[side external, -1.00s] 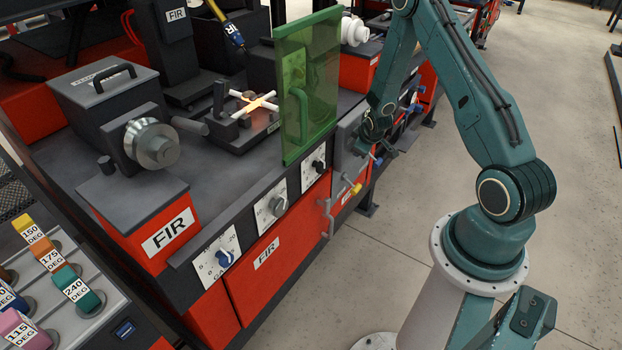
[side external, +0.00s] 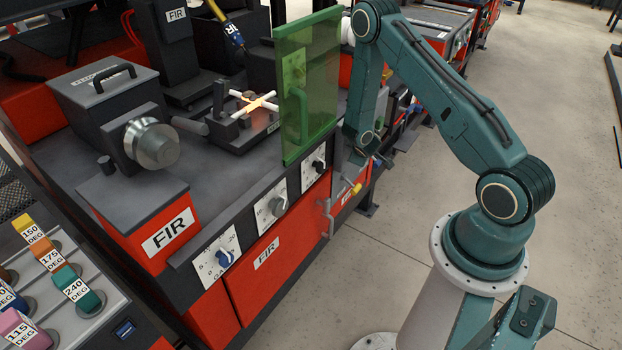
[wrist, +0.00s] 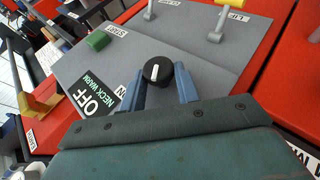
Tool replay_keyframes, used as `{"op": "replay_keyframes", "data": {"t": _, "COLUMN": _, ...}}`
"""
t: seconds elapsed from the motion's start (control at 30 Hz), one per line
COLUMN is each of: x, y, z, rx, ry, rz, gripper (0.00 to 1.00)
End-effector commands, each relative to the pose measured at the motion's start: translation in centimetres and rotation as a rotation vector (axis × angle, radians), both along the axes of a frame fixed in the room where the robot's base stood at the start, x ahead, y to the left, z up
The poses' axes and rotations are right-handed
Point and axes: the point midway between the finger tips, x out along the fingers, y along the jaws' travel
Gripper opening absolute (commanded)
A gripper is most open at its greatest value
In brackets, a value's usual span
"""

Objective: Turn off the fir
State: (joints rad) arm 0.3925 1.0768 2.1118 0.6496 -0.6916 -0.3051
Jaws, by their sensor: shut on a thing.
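The FIR machine (side external: 273,275) is a red and dark grey bench with several dials on its front. A glowing piece (side external: 257,102) sits on its deck behind a green shield (side external: 303,92). In the wrist view, a round black knob (wrist: 158,68) with a white pointer line sits on a grey panel (wrist: 215,60). My gripper (wrist: 160,80) is shut on this knob, with one blue finger on each side. Beside it is a dark label (wrist: 97,105) reading OFF and NECK WARM, and part of an ON label shows. In the side view, my gripper is at the panel right of the shield, its fingertips partly hidden.
A green START button (wrist: 97,41) and two levers, one at the panel's top (wrist: 149,10) and one with a yellow tip (wrist: 225,22), are near the knob. In the side view, a yellow-tipped handle (side external: 355,189) projects below my gripper. Open floor (side external: 400,250) lies right of the bench.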

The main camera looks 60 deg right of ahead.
Motion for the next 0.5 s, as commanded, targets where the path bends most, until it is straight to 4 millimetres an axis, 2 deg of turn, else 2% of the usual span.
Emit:
{"op": "replay_keyframes", "data": {"t": 0.27, "x": -0.08, "y": -0.08, "z": -0.02, "rx": -0.002, "ry": 0.003, "rz": -0.001, "gripper": 0.09}}
{"op": "replay_keyframes", "data": {"t": 0.3, "x": -0.08, "y": -0.08, "z": -0.02, "rx": -0.002, "ry": 0.003, "rz": -0.001, "gripper": 0.35}}
{"op": "replay_keyframes", "data": {"t": 0.4, "x": -0.07, "y": -0.07, "z": -0.02, "rx": -0.001, "ry": 0.002, "rz": -0.002, "gripper": 0.53}}
{"op": "replay_keyframes", "data": {"t": 0.5, "x": -0.06, "y": -0.06, "z": -0.03, "rx": 0.0, "ry": 0.002, "rz": -0.001, "gripper": 0.53}}
